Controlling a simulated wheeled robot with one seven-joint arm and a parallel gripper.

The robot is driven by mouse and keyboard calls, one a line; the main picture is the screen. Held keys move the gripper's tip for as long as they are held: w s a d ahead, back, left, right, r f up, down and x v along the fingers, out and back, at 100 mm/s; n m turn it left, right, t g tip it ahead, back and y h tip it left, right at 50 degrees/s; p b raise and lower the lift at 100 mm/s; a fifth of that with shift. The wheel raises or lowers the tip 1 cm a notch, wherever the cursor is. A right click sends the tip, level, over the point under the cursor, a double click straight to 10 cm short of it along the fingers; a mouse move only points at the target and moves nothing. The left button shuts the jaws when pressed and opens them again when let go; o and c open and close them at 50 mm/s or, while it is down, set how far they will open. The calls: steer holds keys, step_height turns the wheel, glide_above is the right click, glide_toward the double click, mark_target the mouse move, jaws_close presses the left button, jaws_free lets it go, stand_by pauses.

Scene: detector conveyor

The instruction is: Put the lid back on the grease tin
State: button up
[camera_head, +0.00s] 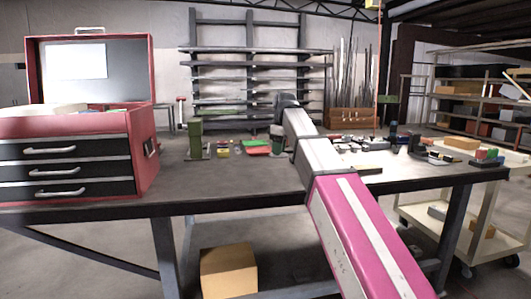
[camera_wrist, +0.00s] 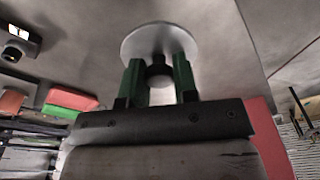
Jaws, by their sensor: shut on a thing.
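In the wrist view, my gripper (camera_wrist: 158,66) has two green fingers closed around a dark, knob-like part. A round, pale grey metal disc (camera_wrist: 150,35), which looks like the lid, lies right at the fingertips. A pale patch shows between the fingers below the knob. I cannot tell whether the disc is clear of the surface beneath it. I cannot make out the grease tin in either view.
A red toolbox (camera_head: 145,165) with its lid raised stands on the left of the workbench (camera_head: 235,178). A dark green upright piece (camera_head: 196,138) and small coloured items stand behind. Tools and parts crowd the right side. The front middle of the bench is mostly clear.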

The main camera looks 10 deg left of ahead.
steer(key=w+d, duration=0.7)
steer(key=d, duration=0.5)
steer(key=shift+w+d+f, duration=0.1)
steer(key=shift+d+f, duration=0.05)
steer(key=shift+f, duration=1.5)
steer(key=shift+w+d+f, duration=0.1)
steer(key=shift+d+f, duration=0.05)
steer(key=shift+f, duration=1.45)
steer(key=shift+f, duration=0.15)
steer(key=o, duration=1.5)
steer(key=shift+c, duration=0.2)
step_height(320, 180, up, 7)
